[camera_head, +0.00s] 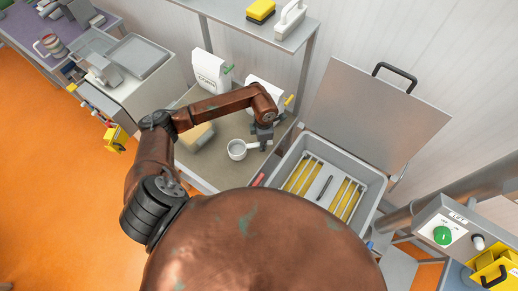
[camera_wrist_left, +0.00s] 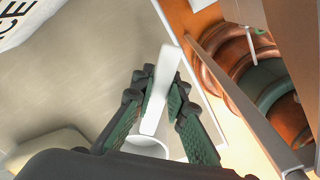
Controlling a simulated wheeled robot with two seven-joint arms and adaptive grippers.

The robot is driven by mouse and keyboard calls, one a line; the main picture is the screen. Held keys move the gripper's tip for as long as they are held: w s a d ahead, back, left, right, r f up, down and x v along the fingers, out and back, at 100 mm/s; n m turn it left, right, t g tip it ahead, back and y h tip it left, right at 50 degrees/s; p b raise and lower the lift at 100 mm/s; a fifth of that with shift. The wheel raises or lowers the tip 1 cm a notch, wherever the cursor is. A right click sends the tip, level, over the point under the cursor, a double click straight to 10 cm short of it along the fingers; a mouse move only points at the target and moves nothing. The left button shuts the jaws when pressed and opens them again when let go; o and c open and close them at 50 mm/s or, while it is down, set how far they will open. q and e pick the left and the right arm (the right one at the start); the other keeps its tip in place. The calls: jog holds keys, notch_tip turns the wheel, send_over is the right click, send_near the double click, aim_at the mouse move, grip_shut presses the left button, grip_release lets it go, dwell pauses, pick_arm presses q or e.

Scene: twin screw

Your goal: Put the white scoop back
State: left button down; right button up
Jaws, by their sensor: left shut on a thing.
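The white scoop (camera_head: 237,150) shows in the head view over the beige worktop, its round cup to the left and its handle running right to my left gripper (camera_head: 265,140). In the left wrist view my left gripper (camera_wrist_left: 160,105) is shut on the scoop's handle, with dark green fingers on both sides of it. The scoop's cup (camera_wrist_left: 146,146) shows low between the fingers, partly hidden by the gripper. I cannot tell whether the scoop touches the worktop. My right gripper is not in view.
White bags (camera_head: 210,72) stand at the worktop's back, one partly behind my arm. A tan block (camera_head: 197,136) lies left of the scoop. An open grey bin (camera_head: 366,178) with yellow strips is at the right, its lid (camera_head: 360,112) raised. A shelf (camera_head: 243,22) hangs above.

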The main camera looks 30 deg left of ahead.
pick_arm(q)
jog(key=shift+w+f, duration=0.1)
jog(key=shift+f, duration=0.6)
notch_tip(320, 180, down, 3)
jog(key=shift+f, duration=0.3)
jog(key=c, duration=2.4)
grip_release()
jog(key=shift+f, duration=0.1)
jog(key=o, duration=0.5)
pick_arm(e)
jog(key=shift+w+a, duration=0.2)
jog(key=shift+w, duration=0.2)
